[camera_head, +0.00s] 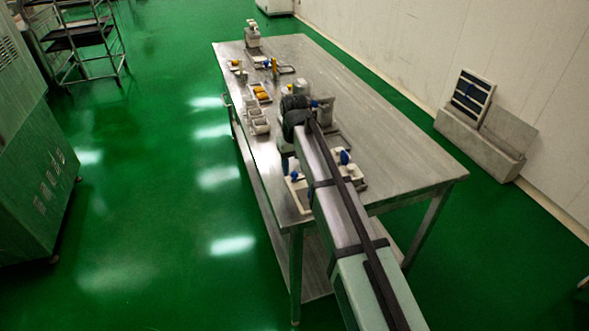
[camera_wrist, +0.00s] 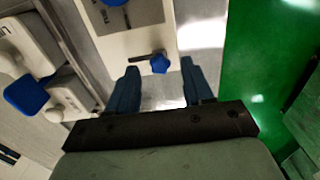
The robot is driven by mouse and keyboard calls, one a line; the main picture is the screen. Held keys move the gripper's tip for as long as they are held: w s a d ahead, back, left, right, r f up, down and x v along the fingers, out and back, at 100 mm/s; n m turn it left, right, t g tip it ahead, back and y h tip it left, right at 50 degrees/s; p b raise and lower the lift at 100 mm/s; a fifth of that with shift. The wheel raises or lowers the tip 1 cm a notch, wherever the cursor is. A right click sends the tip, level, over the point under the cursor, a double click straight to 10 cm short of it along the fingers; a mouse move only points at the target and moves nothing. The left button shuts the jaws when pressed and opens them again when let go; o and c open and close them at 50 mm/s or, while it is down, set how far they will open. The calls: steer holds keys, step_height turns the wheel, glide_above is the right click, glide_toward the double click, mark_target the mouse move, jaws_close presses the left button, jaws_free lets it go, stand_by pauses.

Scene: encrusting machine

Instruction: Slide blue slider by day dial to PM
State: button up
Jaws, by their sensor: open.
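My gripper (camera_wrist: 160,70) is open, with one blue finger to each side of the knob in the picture. I cannot tell their height above it or whether they touch it. A blue round part (camera_wrist: 114,2), perhaps the day dial, is cut off at the top edge. No PM mark is readable.
A white device (camera_wrist: 28,42) with a blue square knob (camera_wrist: 25,95) stands left in the wrist view. The metal table (camera_head: 391,149) carries several small devices and trays, including yellow items (camera_head: 262,92). Its right side is clear. Green floor (camera_wrist: 253,60) lies beyond the table edge.

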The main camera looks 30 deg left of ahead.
steer(key=shift+f, duration=0.65)
jaws_close()
stand_by(0.4)
